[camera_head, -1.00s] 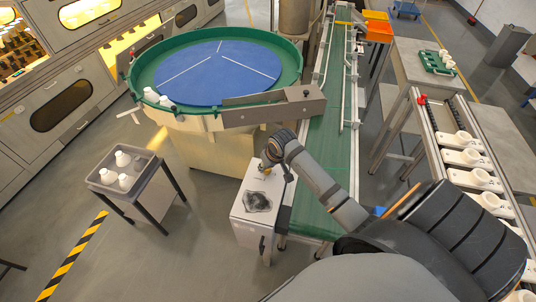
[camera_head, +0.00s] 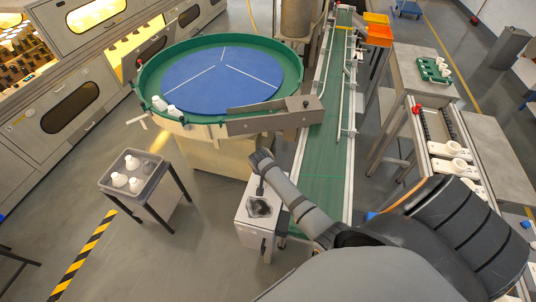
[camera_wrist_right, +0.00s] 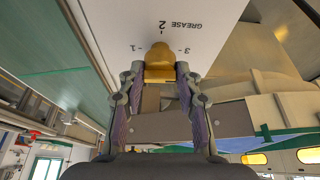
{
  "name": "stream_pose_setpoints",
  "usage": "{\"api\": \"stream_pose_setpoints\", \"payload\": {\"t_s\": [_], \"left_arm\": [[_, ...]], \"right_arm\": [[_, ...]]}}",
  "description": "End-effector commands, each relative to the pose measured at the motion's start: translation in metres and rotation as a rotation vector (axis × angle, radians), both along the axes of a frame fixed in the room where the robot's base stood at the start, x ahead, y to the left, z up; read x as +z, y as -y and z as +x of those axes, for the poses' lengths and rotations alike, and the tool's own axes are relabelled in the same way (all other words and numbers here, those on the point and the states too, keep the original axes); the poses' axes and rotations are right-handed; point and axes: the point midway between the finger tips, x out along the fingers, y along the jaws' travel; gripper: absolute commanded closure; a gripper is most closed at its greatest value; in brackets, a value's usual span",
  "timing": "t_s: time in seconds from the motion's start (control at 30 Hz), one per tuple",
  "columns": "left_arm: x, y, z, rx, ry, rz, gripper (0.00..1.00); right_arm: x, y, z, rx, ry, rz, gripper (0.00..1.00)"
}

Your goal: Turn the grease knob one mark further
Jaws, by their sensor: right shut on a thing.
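The yellow grease knob (camera_wrist_right: 159,62) sits on a white panel (camera_wrist_right: 200,12) marked GREASE with 1, 2 and 3, upside down in the right wrist view. Its rounded end faces the 2. My right gripper (camera_wrist_right: 160,75) is shut on the knob, one finger on each side. In the head view my right gripper (camera_head: 260,188) is at the top of a small white cabinet (camera_head: 247,237) beside the conveyor; the knob is hidden there. A dark patch (camera_head: 259,207) lies on the cabinet top. My left gripper is not in view.
The green conveyor (camera_head: 325,150) runs right of the cabinet. A green-rimmed round table (camera_head: 290,75) with a blue disc stands behind it. A grey tray stand (camera_head: 107,188) with several white bottles is at left. Open floor lies between stand and cabinet.

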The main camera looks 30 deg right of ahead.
Motion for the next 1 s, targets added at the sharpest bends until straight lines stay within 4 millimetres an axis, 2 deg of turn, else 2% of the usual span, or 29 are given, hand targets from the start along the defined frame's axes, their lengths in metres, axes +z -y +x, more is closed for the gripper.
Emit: {"api": "stream_pose_setpoints", "payload": {"t_s": [0.67,0.7,0.83,1.0], "left_arm": [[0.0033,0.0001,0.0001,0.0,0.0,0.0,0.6],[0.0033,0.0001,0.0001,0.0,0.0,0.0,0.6],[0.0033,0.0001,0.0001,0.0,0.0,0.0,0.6],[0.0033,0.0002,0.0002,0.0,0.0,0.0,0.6]], "right_arm": [[0.0004,0.0002,0.0007,-0.053,0.001,-0.001,0.98],[0.0004,0.0002,0.0008,-0.053,0.001,-0.001,0.61],[0.0004,0.0002,0.0007,-0.053,0.001,-0.001,0.43],[0.0002,0.0001,0.0005,-0.052,0.001,-0.001,0.43]]}}
